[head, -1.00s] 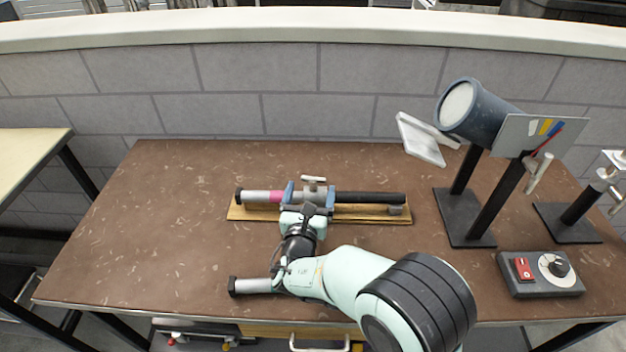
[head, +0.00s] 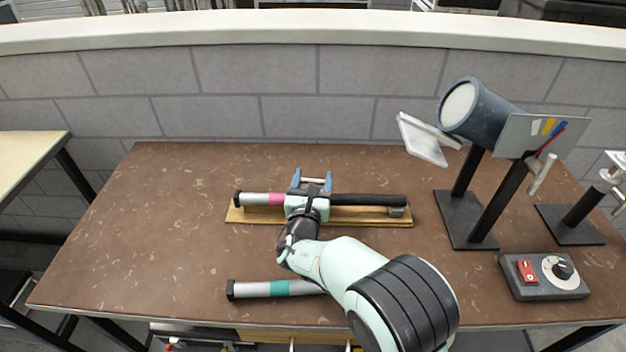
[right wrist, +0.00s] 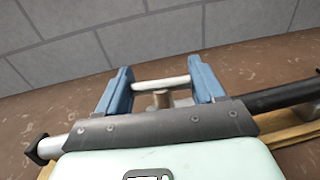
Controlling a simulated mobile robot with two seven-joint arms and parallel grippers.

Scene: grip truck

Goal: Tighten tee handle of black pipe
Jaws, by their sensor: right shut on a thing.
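The black pipe (head: 368,200) lies along a wooden base on the table, with a silver end and a pink band to its left. My right gripper (head: 312,176) reaches over the pipe's middle from the front. Its two blue fingers are shut on the pale tee handle (head: 314,181), one at each end of the bar. In the right wrist view the tee handle (right wrist: 160,84) spans between the fingers on a short silver stem. The black pipe (right wrist: 285,95) runs behind the gripper body there. My gripper hides the pipe's middle and clamp. My left gripper is out of view.
A second silver pipe with a teal band (head: 279,288) lies nearer the front edge, partly under my arm. A lamp-like stand (head: 480,110) and a control box with a red switch (head: 541,275) stand at right. The table's left side is clear.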

